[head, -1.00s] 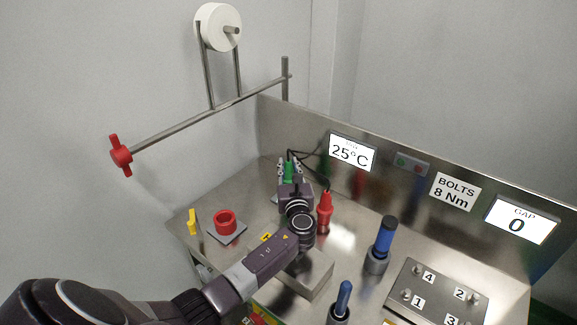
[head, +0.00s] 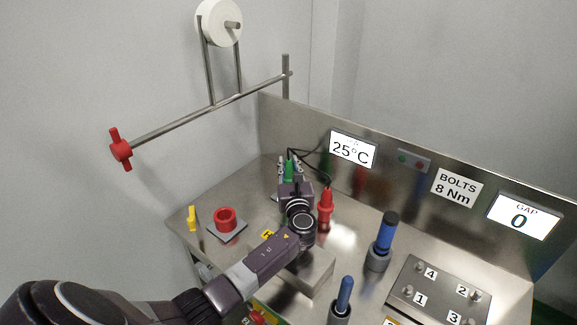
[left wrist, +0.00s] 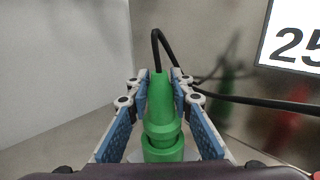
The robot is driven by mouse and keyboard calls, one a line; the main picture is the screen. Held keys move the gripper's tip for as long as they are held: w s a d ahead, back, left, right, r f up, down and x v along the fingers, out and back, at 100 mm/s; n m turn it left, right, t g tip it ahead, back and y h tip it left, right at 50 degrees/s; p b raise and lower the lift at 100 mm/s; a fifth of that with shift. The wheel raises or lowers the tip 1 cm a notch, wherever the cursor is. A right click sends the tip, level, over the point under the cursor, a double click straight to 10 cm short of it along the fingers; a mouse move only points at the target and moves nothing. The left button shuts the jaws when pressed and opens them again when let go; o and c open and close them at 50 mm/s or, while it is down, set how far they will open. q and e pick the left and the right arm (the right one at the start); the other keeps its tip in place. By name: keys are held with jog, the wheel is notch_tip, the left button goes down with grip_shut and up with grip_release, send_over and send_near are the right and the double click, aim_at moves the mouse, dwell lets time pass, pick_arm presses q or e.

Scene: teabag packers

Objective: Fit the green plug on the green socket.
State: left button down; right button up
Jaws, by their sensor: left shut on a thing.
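My left gripper (head: 291,172) is at the back left of the steel table and shut on the green plug (head: 289,169). The left wrist view shows the green plug (left wrist: 161,100) upright between the blue-padded fingers, with a black cable rising from its top. A wider green part (left wrist: 163,152) sits directly below it; I cannot tell whether this is the plug's base or the green socket. In the head view the gripper and wrist hide what is under the plug. My right gripper is out of view.
A red plug (head: 325,205) with a cable stands close to the right of my wrist. A red socket (head: 225,219) and a yellow part (head: 192,217) are at left. Blue-handled tools (head: 385,236) stand in grey holders at right. The steel back panel (head: 296,122) rises behind.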

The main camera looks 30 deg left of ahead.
aim_at(290, 174)
pick_arm(q)
jog(key=shift+s+d+f, duration=0.1)
jog(key=shift+s+f, duration=0.05)
jog(key=shift+f, duration=0.5)
jog(key=shift+s+d+f, duration=0.1)
jog(key=shift+s+f, duration=0.05)
jog(key=shift+f, duration=0.45)
jog(key=c, duration=1.6)
grip_release()
jog(key=shift+d, duration=0.1)
jog(key=shift+s+d+f+h, duration=0.2)
jog(key=shift+s+d+h, duration=0.1)
jog(key=shift+s+d, duration=0.2)
jog(key=s+d, duration=0.1)
jog(key=s+d+r, duration=0.1)
jog(key=s+d, duration=0.1)
jog(key=shift+s+r, duration=0.2)
jog(key=shift+s, duration=0.1)
jog(key=shift+s+d+r, duration=0.3)
jog(key=shift+s+d, duration=0.2)
jog(key=shift+a+r, duration=0.2)
jog(key=shift+r, duration=0.15)
